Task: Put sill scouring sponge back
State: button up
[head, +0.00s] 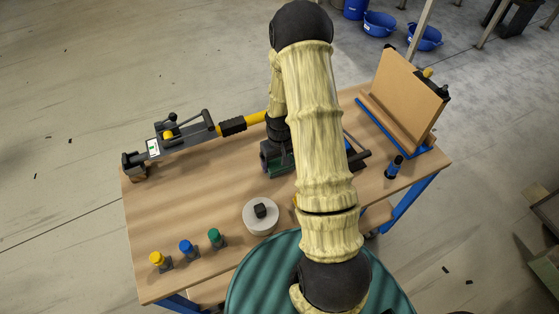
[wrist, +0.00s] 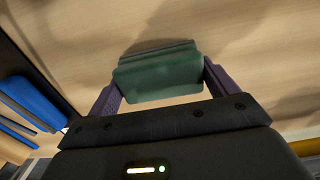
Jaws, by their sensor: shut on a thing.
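The scouring sponge, a green block with a darker green layer, is between my gripper's fingers in the wrist view (wrist: 158,78). My gripper (wrist: 160,84) has two purple fingers, one at each end of the sponge, and is shut on it. In the head view my gripper (head: 273,158) is over the middle of the wooden table (head: 215,175), and a bit of green shows below it. My arm hides part of the table there. I cannot tell whether the sponge touches the wood.
A grey and yellow tool (head: 175,136) lies at the back left. Yellow (head: 158,259), blue (head: 187,248) and green (head: 215,238) knobs stand in front, near a round white piece (head: 261,215). A brown board (head: 405,95) stands at right, with a small blue-black bottle (head: 394,168) nearby.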

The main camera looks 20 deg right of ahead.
aim_at(280, 161)
jog(key=shift+f, duration=0.25)
jog(key=o, duration=0.7)
notch_tip(280, 161, up, 12)
jog(key=b, duration=0.1)
jog(key=shift+b, duration=0.3)
dwell(0.4)
